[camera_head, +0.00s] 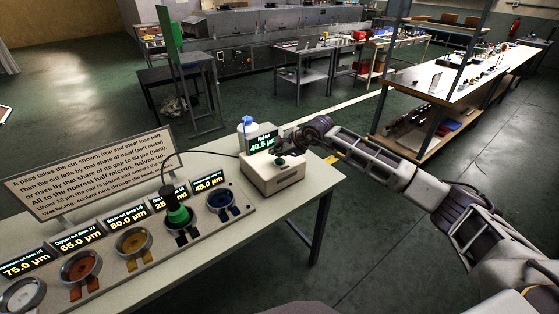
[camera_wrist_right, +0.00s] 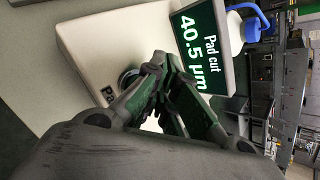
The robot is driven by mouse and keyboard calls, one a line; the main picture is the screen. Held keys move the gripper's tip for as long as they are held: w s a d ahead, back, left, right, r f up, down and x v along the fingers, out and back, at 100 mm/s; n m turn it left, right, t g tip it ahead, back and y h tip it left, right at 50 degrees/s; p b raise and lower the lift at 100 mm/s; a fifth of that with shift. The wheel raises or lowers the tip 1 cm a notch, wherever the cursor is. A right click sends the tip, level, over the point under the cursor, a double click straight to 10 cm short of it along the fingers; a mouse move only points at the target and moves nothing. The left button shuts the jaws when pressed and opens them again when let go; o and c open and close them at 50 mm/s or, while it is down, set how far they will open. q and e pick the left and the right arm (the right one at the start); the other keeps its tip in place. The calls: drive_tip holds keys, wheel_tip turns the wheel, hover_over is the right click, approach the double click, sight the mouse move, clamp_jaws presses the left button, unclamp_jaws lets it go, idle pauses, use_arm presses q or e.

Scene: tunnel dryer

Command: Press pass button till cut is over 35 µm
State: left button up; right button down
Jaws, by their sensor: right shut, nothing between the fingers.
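A cream box (camera_head: 272,179) stands at the right end of the near table, with a dark round button (camera_wrist_right: 127,79) on its top, partly hidden by my fingers in the right wrist view. Its display (camera_head: 263,141) reads "Pad cut 40.5 µm"; the same display (camera_wrist_right: 199,50) is sharp in the right wrist view. My right gripper (camera_head: 287,148) is shut and empty, just above the box top by the button. I cannot tell whether the fingertips touch the button. My left gripper is not in view.
A rack (camera_head: 243,207) of round dishes with cut labels lies on the near table (camera_head: 268,222). A text sign (camera_head: 90,172) stands behind. A blue-capped bottle (camera_head: 246,124) is behind the box.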

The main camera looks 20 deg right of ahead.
sight(277, 161)
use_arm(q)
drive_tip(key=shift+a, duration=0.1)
use_arm(e)
drive_tip(key=shift+r, duration=0.1)
drive_tip(key=shift+r, duration=0.4)
drive_tip(key=shift+r+p, duration=0.5)
drive_tip(key=shift+r, duration=0.55)
drive_tip(key=shift+r+p, duration=0.35)
drive_tip(key=shift+r, duration=0.65)
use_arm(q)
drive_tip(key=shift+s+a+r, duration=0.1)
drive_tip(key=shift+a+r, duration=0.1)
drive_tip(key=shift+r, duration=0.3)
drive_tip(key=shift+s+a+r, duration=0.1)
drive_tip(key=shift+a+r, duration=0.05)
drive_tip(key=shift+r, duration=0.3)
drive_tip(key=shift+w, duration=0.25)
